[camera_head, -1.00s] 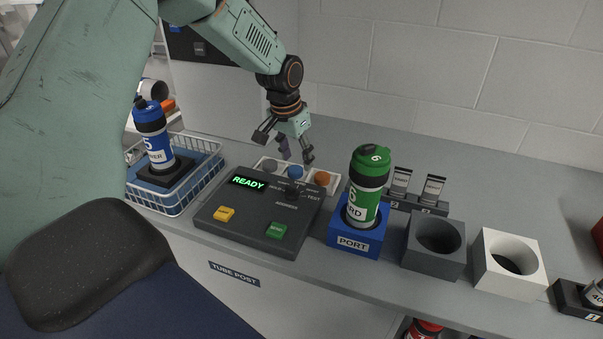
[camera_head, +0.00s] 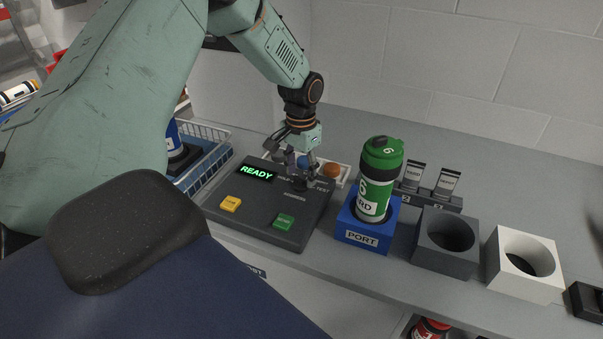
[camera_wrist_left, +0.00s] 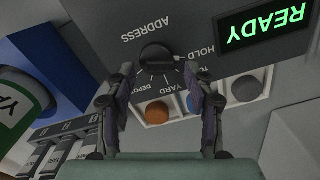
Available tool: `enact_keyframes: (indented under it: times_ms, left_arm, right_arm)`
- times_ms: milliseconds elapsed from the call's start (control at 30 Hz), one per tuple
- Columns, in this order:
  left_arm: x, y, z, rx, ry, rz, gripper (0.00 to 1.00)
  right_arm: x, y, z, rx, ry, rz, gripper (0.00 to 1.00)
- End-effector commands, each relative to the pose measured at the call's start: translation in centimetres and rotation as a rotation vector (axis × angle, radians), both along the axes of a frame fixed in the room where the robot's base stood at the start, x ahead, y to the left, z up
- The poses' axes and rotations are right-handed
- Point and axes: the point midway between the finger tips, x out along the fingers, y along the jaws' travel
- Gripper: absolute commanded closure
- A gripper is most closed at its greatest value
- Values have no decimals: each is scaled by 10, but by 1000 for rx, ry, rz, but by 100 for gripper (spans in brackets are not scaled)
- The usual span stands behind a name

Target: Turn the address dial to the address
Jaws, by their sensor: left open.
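The address dial is a dark round knob (camera_wrist_left: 158,56) on the grey control panel (camera_head: 255,212), under the word ADDRESS in the wrist view. Labels including DEPOT, YARD and HOLD fan around it. I cannot tell which one its pointer faces. My left gripper (camera_head: 301,178) is open and low over the panel's back right, at the dial. In the left wrist view its fingers (camera_wrist_left: 159,72) stand on either side of the dial, with gaps that look clear. In the head view the fingers mostly hide the dial. The panel display (camera_head: 256,172) reads READY. My right gripper is not in view.
A green-capped canister (camera_head: 376,185) stands in the blue PORT block (camera_head: 362,237), right of the panel. Grey (camera_head: 446,262) and white (camera_head: 524,280) holders are farther right. Orange, blue and grey round pieces sit in a white tray (camera_wrist_left: 172,116) behind the panel. A wire basket (camera_head: 213,135) is left.

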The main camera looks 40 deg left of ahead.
Motion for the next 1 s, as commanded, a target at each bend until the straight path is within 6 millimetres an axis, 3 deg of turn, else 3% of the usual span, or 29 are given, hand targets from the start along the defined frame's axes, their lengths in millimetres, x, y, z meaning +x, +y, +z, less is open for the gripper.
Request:
enact_keyframes:
  times_ms: [367, 1000]
  left_arm:
    - [2, 1, -7, 1, -1, -2, 47]
    - [2, 1, -6, 0, -1, -2, 100]
  right_arm:
    - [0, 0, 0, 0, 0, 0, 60]
    - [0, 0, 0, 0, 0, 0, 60]
